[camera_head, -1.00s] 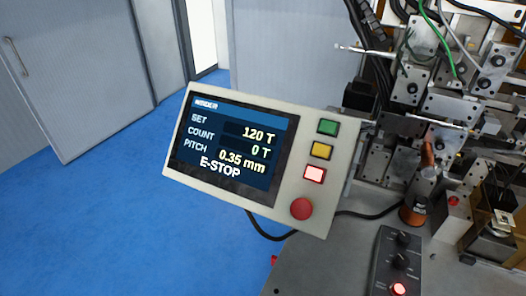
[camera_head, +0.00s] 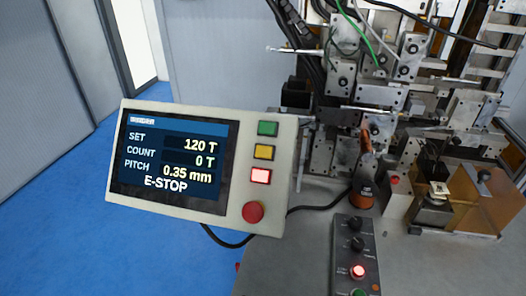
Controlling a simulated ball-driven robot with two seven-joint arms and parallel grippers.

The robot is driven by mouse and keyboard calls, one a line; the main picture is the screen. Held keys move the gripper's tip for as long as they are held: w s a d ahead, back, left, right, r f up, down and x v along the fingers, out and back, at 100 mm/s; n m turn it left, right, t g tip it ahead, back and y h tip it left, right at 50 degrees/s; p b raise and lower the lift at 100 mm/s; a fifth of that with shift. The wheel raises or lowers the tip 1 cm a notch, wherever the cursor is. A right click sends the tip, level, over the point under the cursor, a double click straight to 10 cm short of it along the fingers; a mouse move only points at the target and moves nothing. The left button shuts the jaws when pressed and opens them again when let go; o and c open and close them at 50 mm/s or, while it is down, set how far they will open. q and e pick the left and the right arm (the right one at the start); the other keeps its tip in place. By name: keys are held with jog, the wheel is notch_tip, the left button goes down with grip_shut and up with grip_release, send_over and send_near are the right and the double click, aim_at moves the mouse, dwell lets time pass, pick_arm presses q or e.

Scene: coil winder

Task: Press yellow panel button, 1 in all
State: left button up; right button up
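The yellow button (camera_head: 264,152) is on the right side of the tilted winder panel (camera_head: 279,200). It sits between a green button (camera_head: 267,128) above and a red button (camera_head: 261,176) below, which looks lit. A round red stop button (camera_head: 253,212) is at the panel's lower right. The screen (camera_head: 172,160) reads SET 120 T, COUNT 0 T, PITCH 0.35 mm and E-STOP. Neither of my grippers is in view.
The coil winder (camera_head: 385,75) with brackets and cables stands behind and to the right. A knob box (camera_head: 357,250) with a lit red button is at the lower right. Blue floor (camera_head: 60,240) lies open at the left. A black cable (camera_head: 228,242) loops below the panel.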

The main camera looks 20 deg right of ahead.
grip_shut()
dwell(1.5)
